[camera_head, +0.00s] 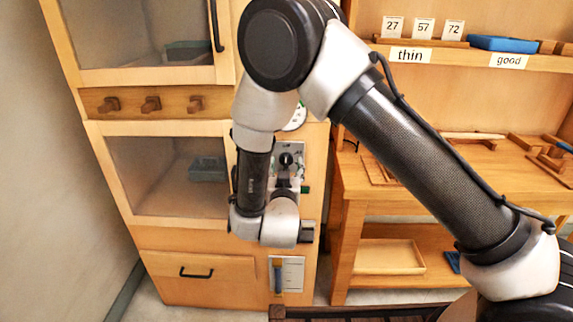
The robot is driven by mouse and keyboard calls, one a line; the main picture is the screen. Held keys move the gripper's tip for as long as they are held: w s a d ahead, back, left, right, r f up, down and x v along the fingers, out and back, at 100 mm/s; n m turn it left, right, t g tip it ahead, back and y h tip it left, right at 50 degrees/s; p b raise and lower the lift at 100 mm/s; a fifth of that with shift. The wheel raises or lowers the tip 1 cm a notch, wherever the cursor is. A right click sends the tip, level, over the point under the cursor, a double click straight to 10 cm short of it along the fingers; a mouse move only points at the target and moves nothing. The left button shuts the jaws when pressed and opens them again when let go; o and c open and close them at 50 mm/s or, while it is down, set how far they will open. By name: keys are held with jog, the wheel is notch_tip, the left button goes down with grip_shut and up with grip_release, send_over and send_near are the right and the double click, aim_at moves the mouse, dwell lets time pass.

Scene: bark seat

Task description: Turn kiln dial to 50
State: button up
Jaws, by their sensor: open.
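A grey control panel (296,150) is set in the right side of the wooden cabinet, with a dark round knob or dial on it, partly covered by my gripper. Its marks are too small to read. My gripper (286,166) is in front of this panel, jaws open, close to the knob; I cannot tell whether it touches. Above the panel, a white round face (298,118) with small marks shows partly behind my arm. I cannot tell what it reads.
The cabinet has glazed doors (160,175), several wooden pegs (150,104) and a drawer with a black handle (196,273). Shelves with number cards (423,28) and a blue tray (502,44) stand at right.

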aim_at(286, 161)
jog(key=shift+w, duration=1.25)
jog(key=shift+c, duration=0.2)
jog(key=c, duration=1)
